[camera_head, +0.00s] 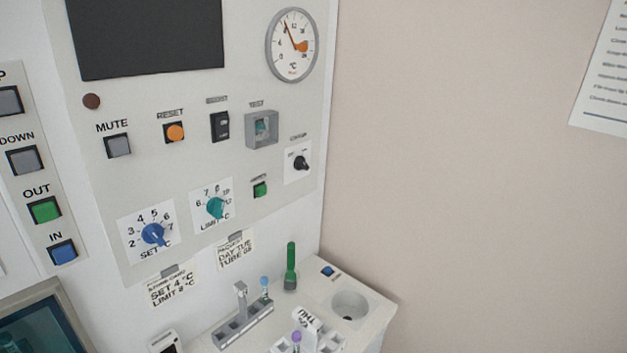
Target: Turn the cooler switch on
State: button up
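A pale control panel (180,190) fills the left and middle of the view. A black rotary switch (301,163) on a white plate sits at the panel's right side; its small label is too blurred to read surely. A black rocker switch (220,126) sits left of it, also under a blurred label. I cannot tell from the labels which one is the cooler switch. A round dial gauge (292,45) in °C is above, its needle pointing up and slightly left. My gripper is not in view.
Nearby are a TEST button (262,129) in a raised grey frame, orange RESET (175,132), a green button (260,189), blue SET knob (153,233) and teal LIMIT knob (215,207). Below, a white bench (365,300) holds racks and a green-capped tube (291,266).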

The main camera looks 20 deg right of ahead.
aim_at(299, 163)
jog(key=z, duration=0.35)
jog(key=i, duration=1.05)
jog(key=u, duration=0.45)
